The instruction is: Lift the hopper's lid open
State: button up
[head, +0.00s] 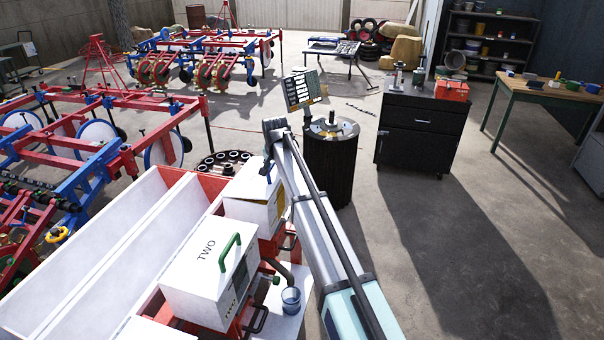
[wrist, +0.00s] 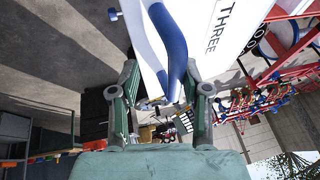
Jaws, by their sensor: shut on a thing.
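The hopper marked THREE fills the top of the wrist view as a white lid (wrist: 213,28) with a blue handle (wrist: 168,35). My gripper (wrist: 160,88) has its two fingers on either side of that handle and is shut on it. In the head view the white hopper (head: 245,188) stands just beyond the hopper marked TWO (head: 207,262). My arm hides part of its right side, and my gripper is mostly hidden there.
Hopper TWO has a green handle (head: 230,252) and stands close on the near side. A long white trough (head: 95,250) runs along the left. A dark drum (head: 331,165) stands beyond my arm. The floor at the right is open.

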jog(key=b+v, duration=0.4)
jog(key=v, duration=1.2)
notch_tip(320, 180, down, 11)
jog(key=s+d+n, duration=0.2)
jog(key=shift+s+g, duration=0.2)
jog(key=shift+g, duration=0.1)
jog(key=shift+r, duration=0.1)
